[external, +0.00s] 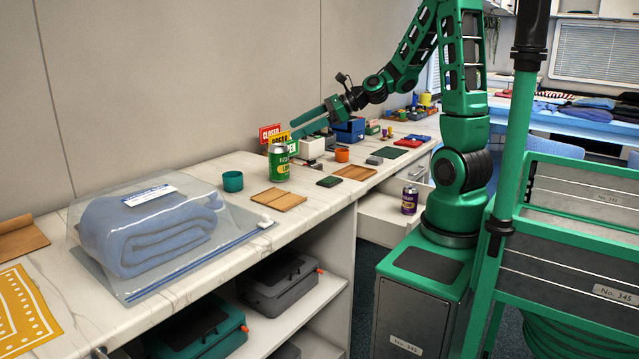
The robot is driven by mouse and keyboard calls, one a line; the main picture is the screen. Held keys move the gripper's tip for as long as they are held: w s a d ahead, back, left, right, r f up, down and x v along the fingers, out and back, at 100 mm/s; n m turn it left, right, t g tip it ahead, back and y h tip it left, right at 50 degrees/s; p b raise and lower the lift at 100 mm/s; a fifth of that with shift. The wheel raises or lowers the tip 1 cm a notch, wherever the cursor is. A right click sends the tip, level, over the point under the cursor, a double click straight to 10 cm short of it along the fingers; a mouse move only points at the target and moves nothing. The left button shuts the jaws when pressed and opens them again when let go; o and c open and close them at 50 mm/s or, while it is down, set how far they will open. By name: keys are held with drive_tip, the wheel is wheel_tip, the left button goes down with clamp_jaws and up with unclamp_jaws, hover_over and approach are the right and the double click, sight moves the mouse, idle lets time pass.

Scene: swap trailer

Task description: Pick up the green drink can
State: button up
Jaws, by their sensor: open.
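The green drink can (279,163) stands upright on the light marble-look counter, near its back wall, in the external view. Its label has a yellow and white band. My gripper (296,130) reaches in from the right, its fingers pointing left and slightly down. It is open, and its tips are just above and right of the can's top in the picture. I cannot tell the exact gap in depth between the fingers and the can. No part of the can appears held.
Closed signs (270,133) stand behind. A bagged blue blanket (150,232) fills the left counter. A purple can (409,200) stands in an open drawer.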

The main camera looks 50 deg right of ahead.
sight(279, 174)
drive_tip(key=shift+m, duration=0.8)
drive_tip(key=w+a+f, duration=0.2)
drive_tip(key=f, duration=0.1)
drive_tip(key=w+a+f, duration=0.2)
drive_tip(key=w+f, duration=0.1)
drive_tip(key=f, duration=0.1)
drive_tip(key=w+a+f, duration=0.2)
drive_tip(key=w+f, duration=0.1)
drive_tip(key=shift+w+a+f, duration=0.15)
drive_tip(key=shift+w+a, duration=0.1)
drive_tip(key=shift+a, duration=0.15)
drive_tip(key=shift+c, duration=0.6)
drive_tip(key=c, duration=1.3)
drive_tip(key=shift+o, duration=0.2)
drive_tip(key=shift+r, duration=0.2)
